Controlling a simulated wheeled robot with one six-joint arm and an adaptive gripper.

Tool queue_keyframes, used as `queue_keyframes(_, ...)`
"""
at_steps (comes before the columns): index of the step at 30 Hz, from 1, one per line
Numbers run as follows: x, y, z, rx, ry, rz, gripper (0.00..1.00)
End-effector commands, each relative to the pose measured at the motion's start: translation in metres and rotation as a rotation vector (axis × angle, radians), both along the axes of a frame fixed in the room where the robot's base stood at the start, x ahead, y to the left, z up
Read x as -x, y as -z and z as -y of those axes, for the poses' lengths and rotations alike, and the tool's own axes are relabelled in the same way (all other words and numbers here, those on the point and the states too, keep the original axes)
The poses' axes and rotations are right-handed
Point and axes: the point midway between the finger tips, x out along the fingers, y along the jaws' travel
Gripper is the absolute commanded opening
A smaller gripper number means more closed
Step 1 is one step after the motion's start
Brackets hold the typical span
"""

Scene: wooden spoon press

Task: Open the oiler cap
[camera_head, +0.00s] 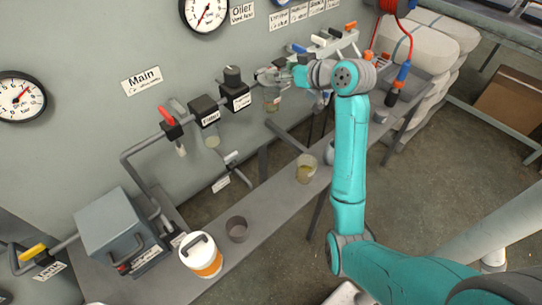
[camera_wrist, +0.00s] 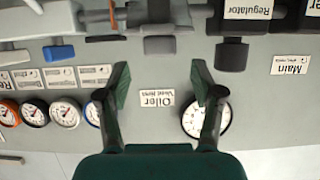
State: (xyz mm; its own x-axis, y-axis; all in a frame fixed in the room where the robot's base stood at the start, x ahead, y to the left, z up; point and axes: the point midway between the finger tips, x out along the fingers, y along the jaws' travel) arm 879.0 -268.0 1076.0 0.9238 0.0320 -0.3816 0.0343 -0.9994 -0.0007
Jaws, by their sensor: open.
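The oiler (camera_head: 272,98) sits on the wall pipe line with its clear bowl hanging below it, partly hidden at the top by my gripper. In the wrist view, which looks upside down, a grey block of the oiler (camera_wrist: 158,14) is at the top centre, with a smaller grey piece that looks like its cap (camera_wrist: 159,45). My gripper (camera_wrist: 162,80) is open and empty, with a finger on either side of this piece's line. I cannot tell how near the fingertips are to it. In the head view my gripper (camera_head: 283,75) is at the oiler's upper right.
The regulator knob (camera_head: 232,73) is left of the oiler, then the filter (camera_head: 205,108) and a red-handled valve (camera_head: 168,116). A blue-handled valve (camera_wrist: 58,52) is on the other side. The bench (camera_head: 265,212) below holds a yellowish cup (camera_head: 306,169) and an orange-and-white container (camera_head: 201,255).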

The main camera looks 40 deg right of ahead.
Motion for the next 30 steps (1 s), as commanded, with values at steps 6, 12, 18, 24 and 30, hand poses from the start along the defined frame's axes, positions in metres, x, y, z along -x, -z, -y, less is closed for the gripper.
queue_keyframes(6,0.036,-0.015,0.002,0.002,0.002,0.001,0.67)
queue_keyframes(12,0.050,-0.003,-0.008,-0.021,0.011,0.000,0.67)
queue_keyframes(18,0.051,0.025,-0.025,-0.056,0.037,0.011,0.67)
queue_keyframes(24,0.054,0.053,-0.042,-0.087,0.064,0.020,0.67)
queue_keyframes(30,0.062,0.080,-0.060,-0.114,0.089,0.025,0.67)
